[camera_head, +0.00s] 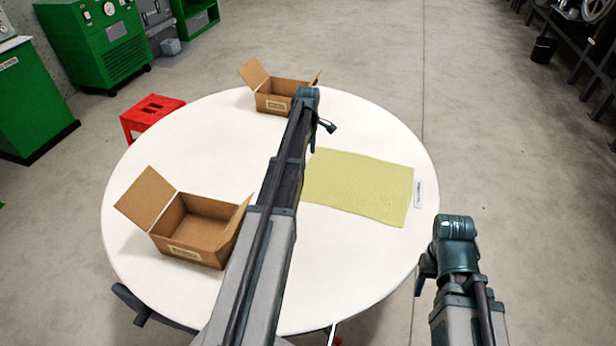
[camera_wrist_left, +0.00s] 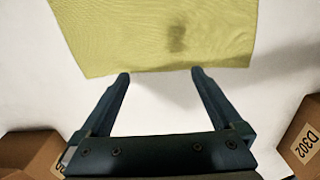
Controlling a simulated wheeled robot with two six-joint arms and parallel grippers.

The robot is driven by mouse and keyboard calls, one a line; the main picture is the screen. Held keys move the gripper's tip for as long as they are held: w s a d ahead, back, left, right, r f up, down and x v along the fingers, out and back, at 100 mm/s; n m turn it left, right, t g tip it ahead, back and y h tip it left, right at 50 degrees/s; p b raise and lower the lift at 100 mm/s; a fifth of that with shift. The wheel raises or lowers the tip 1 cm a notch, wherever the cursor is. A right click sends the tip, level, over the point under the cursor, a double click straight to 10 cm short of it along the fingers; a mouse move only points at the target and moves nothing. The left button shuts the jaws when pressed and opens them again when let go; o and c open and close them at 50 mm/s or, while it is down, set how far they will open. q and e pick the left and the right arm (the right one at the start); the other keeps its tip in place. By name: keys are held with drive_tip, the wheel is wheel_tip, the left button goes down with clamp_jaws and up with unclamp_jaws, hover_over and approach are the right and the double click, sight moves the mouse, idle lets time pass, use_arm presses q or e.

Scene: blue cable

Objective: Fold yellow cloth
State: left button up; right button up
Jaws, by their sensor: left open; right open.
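The yellow cloth (camera_head: 362,186) lies flat and spread out on the right part of the round white table (camera_head: 150,255). My left arm crosses in front of its left edge in the head view. My left gripper (camera_head: 322,135) is open and empty near the cloth's far left corner. In the left wrist view the cloth (camera_wrist_left: 150,35) fills the top, and the open fingers of my left gripper (camera_wrist_left: 160,75) point at its edge, with nothing between them. My right gripper (camera_head: 420,285) is off the table's right edge, apart from the cloth; its fingers show only in part.
An open cardboard box (camera_head: 190,228) stands at the table's left, and another (camera_head: 278,97) at the back. Boxes also show in the lower corners of the left wrist view (camera_wrist_left: 300,140). A small white label (camera_head: 418,194) lies beside the cloth's right edge. A red stool (camera_head: 150,115) stands behind the table.

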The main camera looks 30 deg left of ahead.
sight(308, 170)
use_arm(q)
wheel_tip(308, 170, down, 4)
drive_tip(key=b, duration=0.3)
drive_tip(key=shift+f, duration=0.1)
drive_tip(key=shift+c, duration=0.2)
clamp_jaws()
idle(0.7)
